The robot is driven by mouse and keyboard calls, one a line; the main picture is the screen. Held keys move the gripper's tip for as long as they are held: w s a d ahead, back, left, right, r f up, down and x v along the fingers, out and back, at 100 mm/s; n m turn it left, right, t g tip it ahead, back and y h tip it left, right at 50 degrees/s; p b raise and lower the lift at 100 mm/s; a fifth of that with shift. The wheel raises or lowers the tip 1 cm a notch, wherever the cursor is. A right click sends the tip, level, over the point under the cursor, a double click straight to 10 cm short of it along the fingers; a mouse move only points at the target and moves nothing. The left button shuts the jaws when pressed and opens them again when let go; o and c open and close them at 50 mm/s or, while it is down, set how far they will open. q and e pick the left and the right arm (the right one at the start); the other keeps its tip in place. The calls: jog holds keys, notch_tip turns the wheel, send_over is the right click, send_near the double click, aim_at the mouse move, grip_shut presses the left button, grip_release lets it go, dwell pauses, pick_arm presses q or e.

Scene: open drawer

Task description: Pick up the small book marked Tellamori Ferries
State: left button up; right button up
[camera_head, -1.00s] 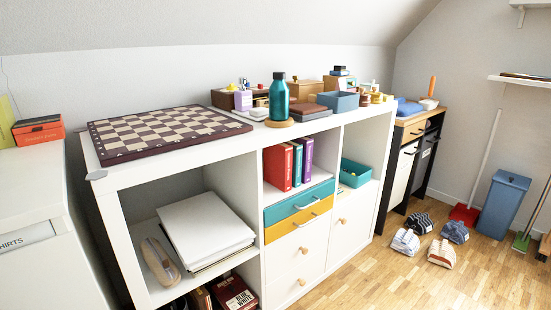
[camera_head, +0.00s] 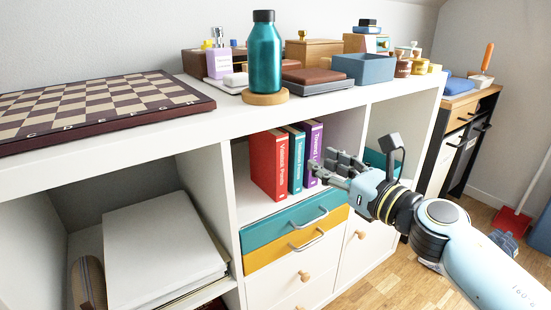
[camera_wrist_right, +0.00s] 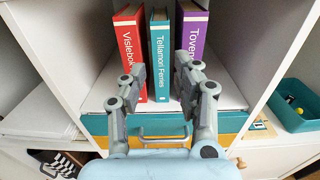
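The teal book marked Tellamori Ferries (camera_wrist_right: 160,60) stands upright between a red book (camera_wrist_right: 128,40) and a purple book (camera_wrist_right: 190,35) in the right wrist view. In the head view the teal book (camera_head: 296,160) stands in the same row on the shelf, spine outward. My right gripper (camera_wrist_right: 160,75) is open, its two fingers to either side of the teal book's spine in the wrist view. In the head view the right gripper (camera_head: 322,168) is in front of the books, near the purple one. It holds nothing. My left gripper is not in view.
Below the books are a teal drawer (camera_head: 293,222) and a yellow drawer (camera_head: 298,246) with metal handles. Cubby walls stand on both sides of the books. A teal bin (camera_wrist_right: 297,105) is in the compartment to the right. A teal bottle (camera_head: 264,55) stands on top.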

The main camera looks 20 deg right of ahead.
aim_at(300, 149)
jog(key=x, duration=0.5)
jog(key=shift+w, duration=0.25)
jog(key=b+x, duration=0.1)
jog(key=x, duration=0.3)
jog(key=shift+w+a+f, duration=0.1)
jog(key=shift+w+f, duration=0.1)
jog(key=shift+w, duration=0.05)
jog(key=shift+w+a+r, duration=0.1)
jog(key=shift+w+a, duration=0.05)
jog(key=shift+w, duration=0.2)
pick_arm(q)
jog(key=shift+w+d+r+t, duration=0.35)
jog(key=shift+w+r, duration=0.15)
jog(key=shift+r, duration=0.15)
pick_arm(e)
jog(key=shift+c, duration=0.3)
jog(key=shift+r, duration=0.1)
grip_shut()
